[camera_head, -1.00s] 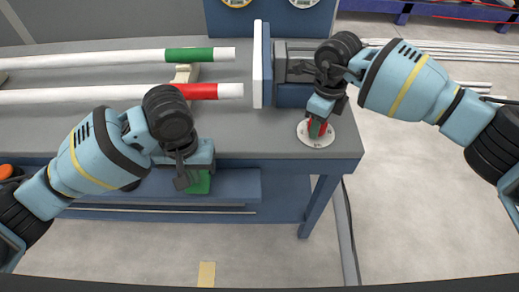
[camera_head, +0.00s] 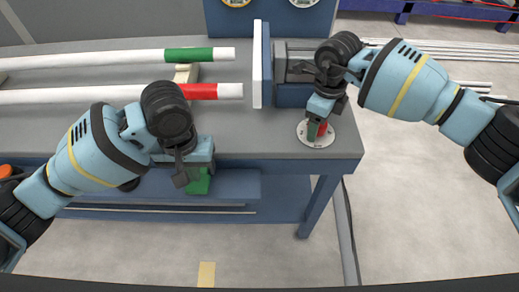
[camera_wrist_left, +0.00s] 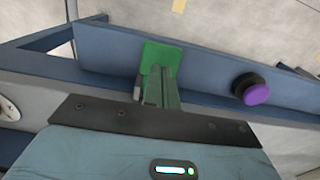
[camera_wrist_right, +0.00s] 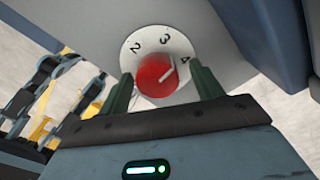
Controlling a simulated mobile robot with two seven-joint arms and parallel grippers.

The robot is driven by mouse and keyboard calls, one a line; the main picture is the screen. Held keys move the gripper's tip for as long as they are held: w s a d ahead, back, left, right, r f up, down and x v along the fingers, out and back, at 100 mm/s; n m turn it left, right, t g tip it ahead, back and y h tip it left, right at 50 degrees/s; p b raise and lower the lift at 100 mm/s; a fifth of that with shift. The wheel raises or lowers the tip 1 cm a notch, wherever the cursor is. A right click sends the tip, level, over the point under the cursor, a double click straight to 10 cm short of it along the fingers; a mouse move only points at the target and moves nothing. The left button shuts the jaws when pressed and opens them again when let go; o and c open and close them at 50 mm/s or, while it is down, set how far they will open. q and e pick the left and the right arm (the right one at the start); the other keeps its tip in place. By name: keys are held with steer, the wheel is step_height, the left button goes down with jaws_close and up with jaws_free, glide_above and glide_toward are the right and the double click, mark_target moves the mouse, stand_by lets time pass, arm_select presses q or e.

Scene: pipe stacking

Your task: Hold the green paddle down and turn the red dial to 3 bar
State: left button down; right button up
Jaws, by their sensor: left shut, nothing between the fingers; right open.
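The red dial (camera_wrist_right: 156,76) sits on a white round scale plate (camera_head: 303,138) at the right end of the bench, with 2, 3 and 4 readable. Its white pointer line aims between 3 and 4. My right gripper (camera_wrist_right: 164,84) is open, one green finger on each side of the dial; contact is unclear. It also shows over the dial in the head view (camera_head: 317,128). The green paddle (camera_wrist_left: 160,54) sticks out at the bench's front edge. My left gripper (camera_wrist_left: 160,78) is shut and empty, its fingertips at the paddle; whether they press it is unclear.
A purple knob (camera_wrist_left: 257,94) is on the bench front beside the paddle.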

steer(key=shift+r, duration=2)
steer(key=m, duration=0.4)
steer(key=m, duration=0.4)
steer(key=shift+m, duration=2.4)
